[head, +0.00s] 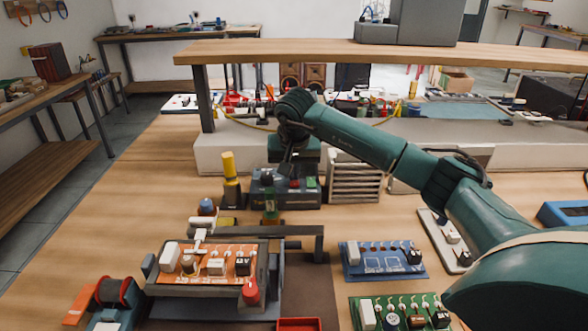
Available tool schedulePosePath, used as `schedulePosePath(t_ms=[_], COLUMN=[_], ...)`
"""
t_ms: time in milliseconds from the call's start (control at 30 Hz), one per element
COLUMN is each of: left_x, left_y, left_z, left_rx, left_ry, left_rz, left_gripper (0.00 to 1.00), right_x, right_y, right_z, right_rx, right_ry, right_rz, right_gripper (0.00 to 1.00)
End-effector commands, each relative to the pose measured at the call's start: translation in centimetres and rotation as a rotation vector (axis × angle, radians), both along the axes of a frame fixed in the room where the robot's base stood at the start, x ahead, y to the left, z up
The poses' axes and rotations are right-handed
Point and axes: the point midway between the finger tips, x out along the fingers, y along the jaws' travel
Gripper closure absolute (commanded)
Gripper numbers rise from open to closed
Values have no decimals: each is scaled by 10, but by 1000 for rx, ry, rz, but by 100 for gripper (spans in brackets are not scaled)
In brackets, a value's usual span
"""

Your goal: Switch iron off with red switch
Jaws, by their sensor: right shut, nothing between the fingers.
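The soldering station (290,199) is a dark grey box in the middle of the bench. A red switch (294,184) and a green part (311,183) show on its top. An iron with a yellow handle (228,165) stands upright to the left of the station. My right gripper (287,168) points down over the station, shut and empty, close to the red switch. I cannot tell whether it touches the switch. My left gripper is not in view.
An orange circuit board (215,262) sits in a holder in front of the station. A blue board (382,259) and a green board (401,312) lie to the right. A grey slatted part (355,178) stands beside the station. A wooden shelf (400,53) spans behind.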

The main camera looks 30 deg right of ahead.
Motion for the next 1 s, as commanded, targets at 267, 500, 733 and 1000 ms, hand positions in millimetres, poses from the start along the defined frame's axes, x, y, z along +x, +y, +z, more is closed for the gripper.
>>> schedulePosePath(t_ms=[267,500,733,1000], left_x=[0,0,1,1], left_y=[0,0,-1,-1], left_z=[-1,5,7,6], left_rx=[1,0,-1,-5], left_ry=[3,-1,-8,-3], left_rz=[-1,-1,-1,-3], left_gripper=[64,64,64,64], right_x=[-3,-14,-16,-16], right_y=[2,8,10,10], right_z=[-3,-4,-6,-6], right_rx=[-1,-1,0,0], right_ry=[9,12,14,14], right_rz=[0,3,3,3], right_gripper=[100,100,100,100])
